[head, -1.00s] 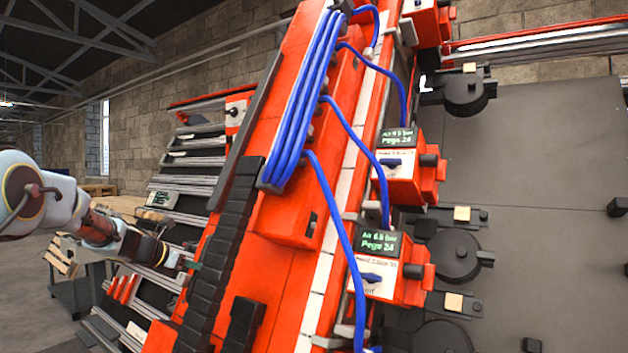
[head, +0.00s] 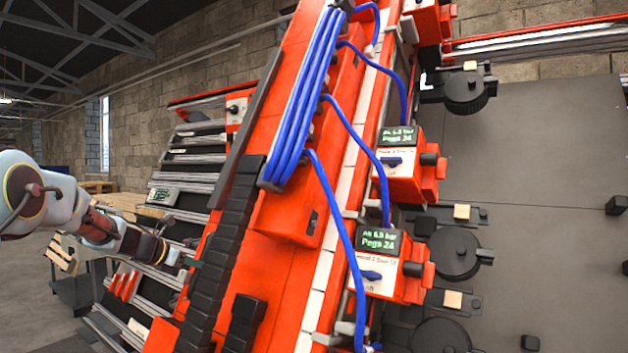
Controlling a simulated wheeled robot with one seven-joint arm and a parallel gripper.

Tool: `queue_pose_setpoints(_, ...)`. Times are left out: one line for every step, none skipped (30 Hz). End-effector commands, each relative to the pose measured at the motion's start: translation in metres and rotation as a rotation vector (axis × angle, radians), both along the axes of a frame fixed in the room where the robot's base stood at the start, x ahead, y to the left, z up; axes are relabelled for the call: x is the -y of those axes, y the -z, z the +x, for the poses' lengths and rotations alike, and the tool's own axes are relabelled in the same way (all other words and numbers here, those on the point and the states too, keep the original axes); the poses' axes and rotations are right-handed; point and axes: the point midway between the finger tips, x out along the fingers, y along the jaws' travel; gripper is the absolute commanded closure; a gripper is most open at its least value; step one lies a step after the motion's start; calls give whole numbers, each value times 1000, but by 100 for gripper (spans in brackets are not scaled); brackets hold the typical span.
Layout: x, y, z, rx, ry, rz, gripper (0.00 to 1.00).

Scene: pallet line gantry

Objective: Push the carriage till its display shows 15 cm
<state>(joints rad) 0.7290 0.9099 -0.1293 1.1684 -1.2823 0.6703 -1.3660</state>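My gripper (head: 184,258) is at the left, at the end of my arm reaching in from the left edge. It is close to the left side of the large orange beam, near the black segmented chain (head: 222,255). Its fingertips are small and partly lost against the rails and beam, so I cannot tell whether they are open or touching anything. A small dark display with green text (head: 162,196) sits on the rail rack above my gripper; its text is too small to read. No display readable here shows centimetres, and I cannot tell for certain which part is the carriage.
Two orange units, a lower one (head: 415,284) and an upper one (head: 404,184), carry displays reading air pressure and "Pegs 24". Blue hoses (head: 345,240) run to them. A dark panel (head: 555,200) with round black parts fills the right. A wooden pallet (head: 98,187) stands behind.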

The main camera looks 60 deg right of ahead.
Motion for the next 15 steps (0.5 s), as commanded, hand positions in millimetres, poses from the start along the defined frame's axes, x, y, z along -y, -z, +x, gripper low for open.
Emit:
queue_pose_setpoints(2,3,-4,-5,7,2,100)
queue_pose_setpoints(2,3,-4,-5,7,2,100)
queue_pose_setpoints(2,3,-4,-4,6,2,100)
queue_pose_setpoints(2,3,-4,-4,6,2,100)
queue_pose_setpoints(2,3,-4,-4,6,2,100)
queue_pose_setpoints(2,3,-3,-4,5,2,100)
queue_pose_setpoints(2,3,-3,-4,5,2,100)
queue_pose_setpoints(2,3,-3,-3,4,2,100)
queue_pose_setpoints(2,3,-2,-3,4,2,100)
queue_pose_setpoints(2,3,-2,-3,3,2,100)
queue_pose_setpoints(2,3,-1,-3,3,2,100)
queue_pose_setpoints(2,3,0,-1,3,2,100)
queue_pose_setpoints(2,3,1,-1,2,2,100)
queue_pose_setpoints(2,3,2,-1,2,2,100)
queue_pose_setpoints(2,3,3,0,1,1,100)
